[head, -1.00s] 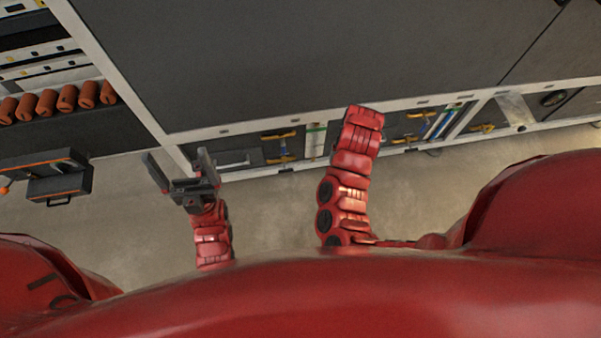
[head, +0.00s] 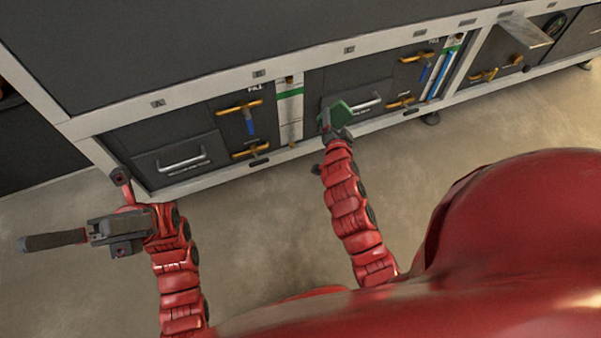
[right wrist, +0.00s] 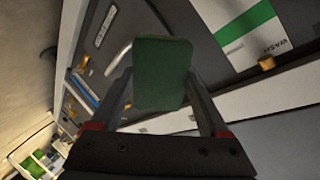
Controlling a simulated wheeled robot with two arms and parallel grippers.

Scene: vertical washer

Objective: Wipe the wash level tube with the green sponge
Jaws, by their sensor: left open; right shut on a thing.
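The green sponge (head: 341,112) is in my right gripper (head: 334,130), in front of the lower panels of the washer. In the right wrist view the sponge (right wrist: 162,72) is pinched between both fingers. A white panel with a green band and the label WASH (right wrist: 250,28) is right of the sponge there, apart from it. A white, green-banded panel (head: 289,112) is left of my right gripper in the head view. I cannot make out the tube itself on it. My left gripper (head: 68,208) is open and empty, low at the left.
Yellow-handled valves (head: 240,107) stick out left of the white panel. A drawer handle (head: 185,159) is at the far left, and blue tubes (head: 437,76) are further right. A metal shelf (head: 525,30) juts out at the right. The floor (head: 270,215) between my arms is clear.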

